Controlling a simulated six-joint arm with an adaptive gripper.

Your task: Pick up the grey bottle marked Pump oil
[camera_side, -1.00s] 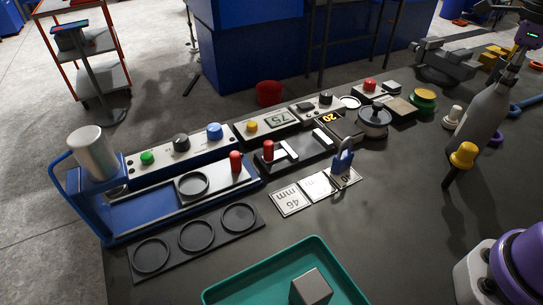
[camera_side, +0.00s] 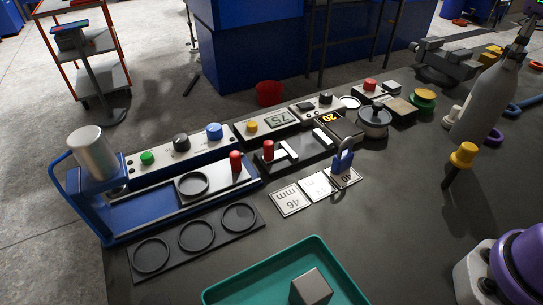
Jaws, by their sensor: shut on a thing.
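The grey bottle (camera_side: 488,104) is at the right edge of the side view, leaning with its neck toward the upper right. No marking on it can be read from here. My gripper (camera_side: 519,45) is at its neck, shut on it, and is mostly cut off by the picture's top right corner. I cannot tell for sure how far the bottle's base is off the dark table.
A yellow-topped knob (camera_side: 464,155) stands just below the bottle, with a white piece (camera_side: 453,115) to its left and a purple ring (camera_side: 495,138) to its right. A vise (camera_side: 446,62) is behind. A teal tray (camera_side: 330,250) is in front.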

